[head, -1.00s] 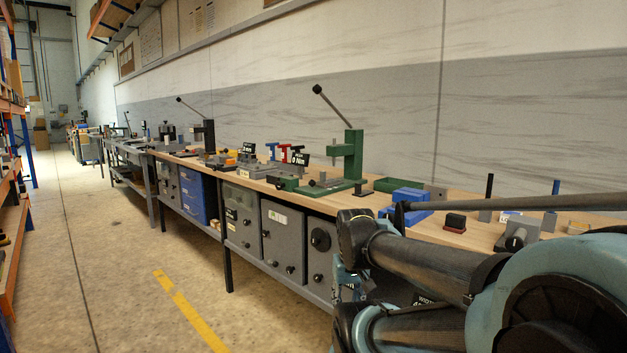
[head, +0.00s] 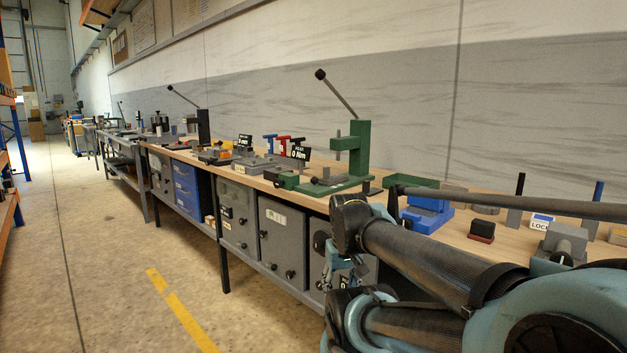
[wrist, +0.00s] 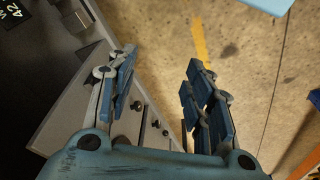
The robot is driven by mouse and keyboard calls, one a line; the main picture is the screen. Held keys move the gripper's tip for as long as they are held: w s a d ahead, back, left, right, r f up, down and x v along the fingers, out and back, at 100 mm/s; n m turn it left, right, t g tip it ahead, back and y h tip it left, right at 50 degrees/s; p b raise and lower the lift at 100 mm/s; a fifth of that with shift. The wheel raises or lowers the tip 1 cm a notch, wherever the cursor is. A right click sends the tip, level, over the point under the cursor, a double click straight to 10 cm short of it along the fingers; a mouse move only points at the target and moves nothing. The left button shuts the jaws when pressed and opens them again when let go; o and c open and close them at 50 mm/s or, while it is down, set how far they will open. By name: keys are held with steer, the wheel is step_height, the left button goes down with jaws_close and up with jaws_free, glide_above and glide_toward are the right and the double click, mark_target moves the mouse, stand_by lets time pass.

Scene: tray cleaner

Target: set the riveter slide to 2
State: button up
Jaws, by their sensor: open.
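I cannot tell for sure which bench device is the riveter, and no slide marked 2 can be read. A green lever press (head: 362,155) with a raised handle stands on the bench. A dark lever device (head: 204,127) stands farther along it. My gripper (wrist: 160,68) is open and empty in the wrist view, pointing down over the floor beside the cabinet fronts. In the head view it is mostly hidden by my arm, low in front of the bench, apart from all the devices.
The long wooden bench (head: 480,204) runs along the wall, with grey cabinets (head: 283,238) and blue drawers (head: 187,190) below. A red-black block (head: 481,231) and a LOCK label (head: 540,224) lie at right. The floor aisle (head: 105,265) is clear. Orange shelving (head: 8,205) borders the left.

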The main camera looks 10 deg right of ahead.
steer(key=w+r+n, duration=0.4)
steer(key=w+r, duration=1.4)
steer(key=r, duration=0.3)
steer(key=w+a+r+n+h, duration=0.1)
steer(key=w+r+n, duration=0.2)
steer(key=w+r, duration=0.7)
steer(key=w+a+r+n+h, duration=0.15)
steer(key=w+r, duration=0.35)
steer(key=w, duration=0.8)
steer(key=shift+n+g+y, duration=0.25)
steer(key=shift+g+y, duration=0.05)
steer(key=shift+y, duration=0.15)
steer(key=w+f, duration=0.1)
steer(key=f, duration=0.4)
steer(key=w+d+f, duration=0.1)
steer(key=f, duration=0.5)
steer(key=w+d+f, duration=0.1)
steer(key=f, duration=0.5)
steer(key=shift+d, duration=0.2)
steer(key=shift+s+r, duration=0.1)
jaws_close()
